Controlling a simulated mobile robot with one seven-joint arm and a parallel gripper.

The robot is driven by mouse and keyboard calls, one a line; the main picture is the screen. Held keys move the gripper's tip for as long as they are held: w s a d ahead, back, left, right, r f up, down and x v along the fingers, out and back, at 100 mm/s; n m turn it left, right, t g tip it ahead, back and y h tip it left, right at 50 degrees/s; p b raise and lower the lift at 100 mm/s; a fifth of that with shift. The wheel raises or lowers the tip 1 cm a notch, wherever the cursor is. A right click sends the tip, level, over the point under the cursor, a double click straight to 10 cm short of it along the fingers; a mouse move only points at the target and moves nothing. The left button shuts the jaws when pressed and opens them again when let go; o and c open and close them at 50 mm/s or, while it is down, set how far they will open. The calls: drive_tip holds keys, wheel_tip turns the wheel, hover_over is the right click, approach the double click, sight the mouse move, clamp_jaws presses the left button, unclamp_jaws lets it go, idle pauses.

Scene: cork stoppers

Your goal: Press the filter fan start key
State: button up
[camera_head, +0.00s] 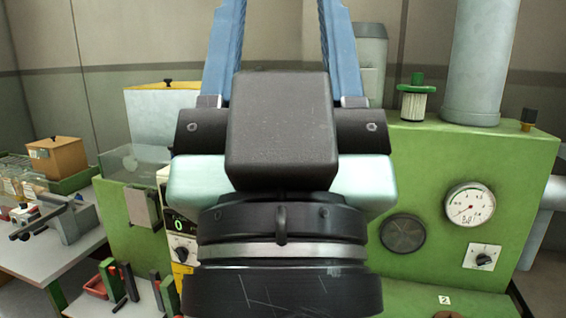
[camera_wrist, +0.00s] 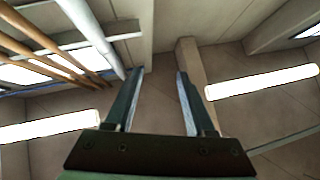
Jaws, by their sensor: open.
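My gripper (camera_head: 283,25) fills the middle of the head view, pointing up, with two blue fingers spread apart and nothing between them. Its fingertips run out at the top edge. In the wrist view the open fingers (camera_wrist: 161,78) point towards the ceiling. A green cabinet (camera_head: 520,165) stands behind and to the right, with a round dial gauge (camera_head: 470,204), a dark round disc (camera_head: 403,233) and a rotary switch plate (camera_head: 482,257). I cannot make out which control is the filter fan start key; my gripper hides part of the cabinet front.
A control box (camera_head: 181,245) with a green-lit display and a knob is partly hidden left of my gripper. A grey duct (camera_head: 478,65) and a green-capped filter jar (camera_head: 417,100) stand on the cabinet. A bench (camera_head: 35,255) with a wooden box (camera_head: 57,157) is at left.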

clamp_jaws()
idle(1.3)
